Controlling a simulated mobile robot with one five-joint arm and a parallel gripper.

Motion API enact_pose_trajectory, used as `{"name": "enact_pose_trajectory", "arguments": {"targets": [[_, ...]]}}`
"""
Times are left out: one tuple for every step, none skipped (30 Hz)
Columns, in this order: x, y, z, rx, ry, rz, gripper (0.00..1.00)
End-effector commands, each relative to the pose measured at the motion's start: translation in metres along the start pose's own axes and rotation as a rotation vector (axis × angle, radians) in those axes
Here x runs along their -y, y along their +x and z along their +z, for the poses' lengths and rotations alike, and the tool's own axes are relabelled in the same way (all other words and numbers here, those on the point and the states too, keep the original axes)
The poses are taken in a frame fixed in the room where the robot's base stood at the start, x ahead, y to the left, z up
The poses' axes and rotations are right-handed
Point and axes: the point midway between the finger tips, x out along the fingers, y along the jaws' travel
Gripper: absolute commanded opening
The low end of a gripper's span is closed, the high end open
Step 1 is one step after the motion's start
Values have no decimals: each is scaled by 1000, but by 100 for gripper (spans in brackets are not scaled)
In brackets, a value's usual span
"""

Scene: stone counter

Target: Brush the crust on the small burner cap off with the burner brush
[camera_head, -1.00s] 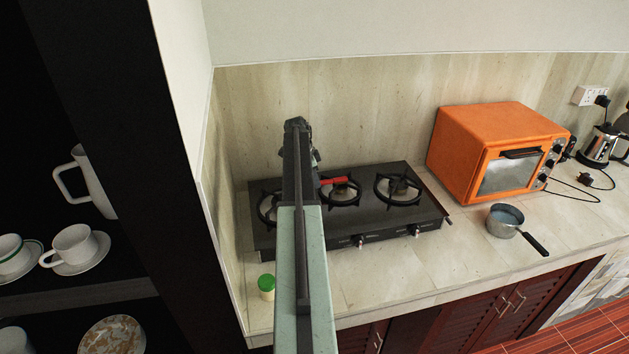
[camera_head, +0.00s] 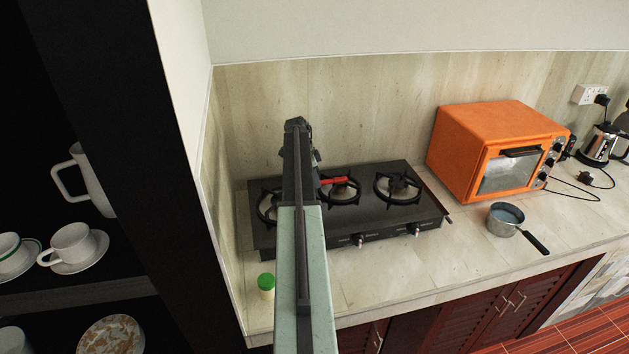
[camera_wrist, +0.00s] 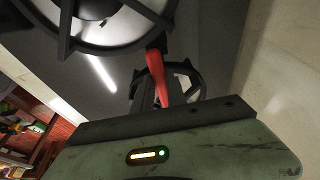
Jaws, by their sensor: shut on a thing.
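My gripper (camera_wrist: 152,98) is shut on the burner brush (camera_wrist: 154,68). The brush's red handle also shows in the head view (camera_head: 335,180), sticking out to the right of my arm over the middle burner. The bristle end is not clear in either view. The black stove (camera_head: 386,223) has three burners with black pan supports. The middle burner (camera_head: 345,194) looks smaller than the right burner (camera_head: 398,188). The left burner (camera_head: 268,207) is partly hidden by my arm. I cannot make out a crust on any cap.
A green-lidded jar (camera_head: 266,287) stands at the counter's front left. An orange oven (camera_head: 500,150) and a saucepan (camera_head: 503,221) stand right of the stove. The wall is close behind the stove. A dark shelf with cups (camera_head: 75,245) is at left.

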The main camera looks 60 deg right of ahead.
Motion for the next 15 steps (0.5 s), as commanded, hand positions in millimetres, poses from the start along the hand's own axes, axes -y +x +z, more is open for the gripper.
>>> {"name": "enact_pose_trajectory", "arguments": {"targets": [[0,0,-3,0,1,0,0],[0,0,-5,0,1,0,0],[0,0,-7,0,1,0,0],[0,0,-8,0,1,0,0],[0,1,-9,0,0,0,0],[0,1,-10,0,0,0,0],[0,1,-10,0,0,0,0],[0,1,-9,0,0,0,0],[0,1,-9,0,0,0,0],[0,1,-8,0,-1,0,0],[0,1,-8,0,-1,0,0],[0,0,-6,0,-1,0,0],[0,0,-5,0,-1,0,0],[0,0,-3,0,-1,-1,0],[0,-1,0,0,-2,-1,0]]}}
